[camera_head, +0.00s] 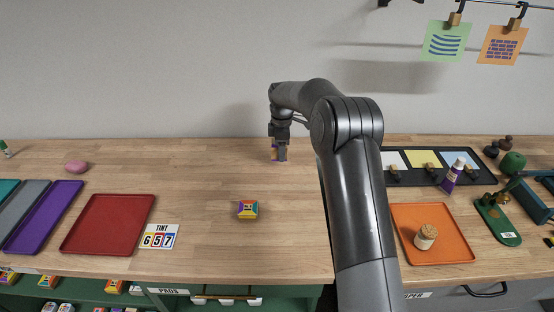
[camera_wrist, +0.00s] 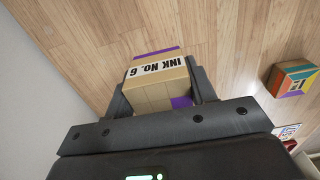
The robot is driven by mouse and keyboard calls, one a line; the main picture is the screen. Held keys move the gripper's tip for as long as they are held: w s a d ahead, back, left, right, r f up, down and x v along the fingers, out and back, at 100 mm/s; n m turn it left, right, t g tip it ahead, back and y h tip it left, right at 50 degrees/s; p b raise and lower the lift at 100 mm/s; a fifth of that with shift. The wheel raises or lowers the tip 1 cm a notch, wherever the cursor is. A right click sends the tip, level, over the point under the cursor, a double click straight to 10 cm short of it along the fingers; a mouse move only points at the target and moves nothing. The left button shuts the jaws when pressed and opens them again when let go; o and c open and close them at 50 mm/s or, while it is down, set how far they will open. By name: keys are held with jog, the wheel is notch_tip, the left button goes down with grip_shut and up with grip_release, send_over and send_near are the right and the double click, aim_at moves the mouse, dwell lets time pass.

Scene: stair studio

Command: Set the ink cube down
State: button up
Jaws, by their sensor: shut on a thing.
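My gripper (camera_head: 279,154) is over the back middle of the wooden table (camera_head: 210,250). It is shut on a tan ink cube, labelled "INK No. 6" in the wrist view (camera_wrist: 158,88), with purple showing at its edges. In the head view only small purple and orange parts of the cube (camera_head: 274,154) show beside the fingers. I cannot tell whether the cube touches the table.
A multicoloured block (camera_head: 248,209) stands nearer the front; it also shows in the wrist view (camera_wrist: 291,78). A red tray (camera_head: 110,224), purple tray (camera_head: 42,218) and TINT card (camera_head: 158,237) lie left. An orange tray (camera_head: 450,240) with a cork-topped item is right. The table around the gripper is clear.

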aim_at(277, 166)
jog(key=shift+w+a+f, duration=0.3)
jog(key=shift+a+f, duration=0.15)
jog(key=shift+a, duration=0.25)
jog(key=shift+f, duration=2.05)
jog(key=o, duration=1)
jog(key=shift+f, duration=0.15)
